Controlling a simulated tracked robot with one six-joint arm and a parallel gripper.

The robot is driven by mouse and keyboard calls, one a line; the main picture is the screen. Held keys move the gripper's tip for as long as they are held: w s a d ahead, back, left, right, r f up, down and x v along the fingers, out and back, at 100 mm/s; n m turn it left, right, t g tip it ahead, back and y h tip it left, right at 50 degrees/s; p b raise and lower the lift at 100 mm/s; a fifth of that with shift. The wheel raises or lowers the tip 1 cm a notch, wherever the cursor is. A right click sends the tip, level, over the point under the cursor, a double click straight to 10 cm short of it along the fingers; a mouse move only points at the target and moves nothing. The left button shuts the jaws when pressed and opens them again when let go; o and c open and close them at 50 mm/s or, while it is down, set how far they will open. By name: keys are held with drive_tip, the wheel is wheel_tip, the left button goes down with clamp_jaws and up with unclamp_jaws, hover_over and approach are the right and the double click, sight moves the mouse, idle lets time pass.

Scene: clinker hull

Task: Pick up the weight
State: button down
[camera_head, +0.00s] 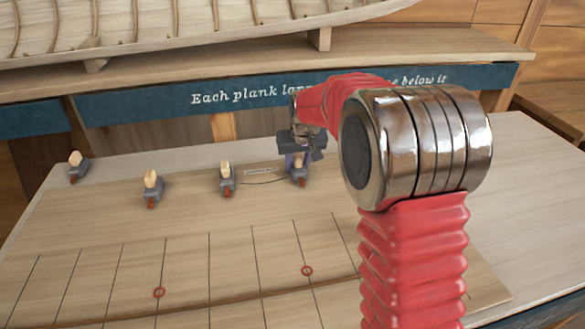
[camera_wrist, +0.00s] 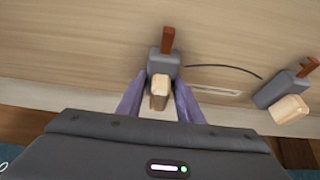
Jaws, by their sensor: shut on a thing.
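The weight (camera_wrist: 163,66) in my gripper is a grey block with a pale wooden knob and a red-brown tab. In the wrist view my gripper (camera_wrist: 160,100) has its purple fingers on either side of the knob, shut on it. In the head view my gripper (camera_head: 300,152) is over the rightmost weight (camera_head: 299,177), whose top is partly hidden by the gripper. The weight is at the board's far edge; I cannot tell whether it touches the board.
Similar weights stand to the left in the head view: a near one (camera_head: 227,182), a middle one (camera_head: 152,192) and a far-left one (camera_head: 78,170). The lined board (camera_head: 190,240) has red circles and free room in front. A lettered blue panel (camera_head: 150,100) and wooden hull (camera_head: 200,20) rise behind.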

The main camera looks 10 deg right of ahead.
sight(298, 156)
drive_tip(key=shift+r, duration=0.1)
idle(0.3)
drive_tip(key=shift+r, duration=5)
